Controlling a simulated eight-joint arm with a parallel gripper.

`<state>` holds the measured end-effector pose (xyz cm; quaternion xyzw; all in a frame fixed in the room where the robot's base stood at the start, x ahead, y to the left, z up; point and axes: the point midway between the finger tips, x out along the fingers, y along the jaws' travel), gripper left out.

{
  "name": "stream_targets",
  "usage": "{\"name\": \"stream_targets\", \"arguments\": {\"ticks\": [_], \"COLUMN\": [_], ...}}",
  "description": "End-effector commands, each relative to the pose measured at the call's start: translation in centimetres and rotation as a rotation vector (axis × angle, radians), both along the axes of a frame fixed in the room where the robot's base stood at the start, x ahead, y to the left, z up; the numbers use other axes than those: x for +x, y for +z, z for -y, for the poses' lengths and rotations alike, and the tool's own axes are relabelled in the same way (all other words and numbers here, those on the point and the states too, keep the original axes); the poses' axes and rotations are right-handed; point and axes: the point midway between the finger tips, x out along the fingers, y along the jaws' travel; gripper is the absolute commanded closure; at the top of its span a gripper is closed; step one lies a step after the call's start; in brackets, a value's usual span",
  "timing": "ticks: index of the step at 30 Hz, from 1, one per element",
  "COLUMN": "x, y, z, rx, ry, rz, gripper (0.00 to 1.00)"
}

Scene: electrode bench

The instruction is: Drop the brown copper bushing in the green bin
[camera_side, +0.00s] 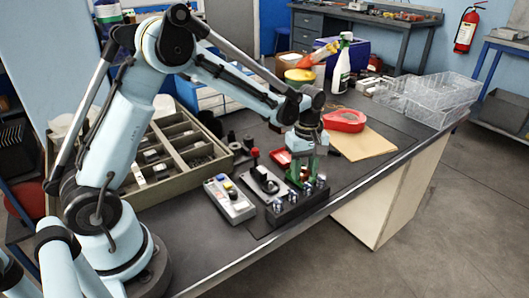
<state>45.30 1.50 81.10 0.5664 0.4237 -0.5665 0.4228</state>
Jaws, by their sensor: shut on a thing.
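My gripper (304,182) has green fingers and points down at the black block (292,209) near the front edge of the bench. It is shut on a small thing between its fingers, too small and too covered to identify. Several shiny metal pieces stand in the top of the block, close around the fingertips. I cannot tell whether the held thing touches the block. I cannot make out a brown copper bushing or a green bin. A red tray (281,158) lies just behind my gripper.
A grey control box (230,199) and a lever device with a red knob (264,180) stand left of the block. A compartment tray (196,172) is further left. A spray bottle (342,66), a red tape dispenser (344,121) and clear bins (437,97) are behind and right.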

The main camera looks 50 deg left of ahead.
Motion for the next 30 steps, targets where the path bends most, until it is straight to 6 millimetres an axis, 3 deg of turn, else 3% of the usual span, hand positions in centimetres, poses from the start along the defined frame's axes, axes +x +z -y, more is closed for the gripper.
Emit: {"name": "stream_targets", "arguments": {"ticks": [7, 8, 13, 23, 30], "x": [0.0, 0.0, 0.0, 0.0, 0.0], "y": [0.0, 0.0, 0.0, 0.2, 3.2], "z": [0.0, 0.0, 0.0, 0.0, 0.0], "rx": [0.0, 0.0, 0.0, 0.0, 0.0], "ry": [0.0, 0.0, 0.0, 0.0, 0.0], "rz": [0.0, 0.0, 0.0, 0.0, 0.0], "gripper": [0.94, 0.58, 0.32, 0.32, 0.32]}}
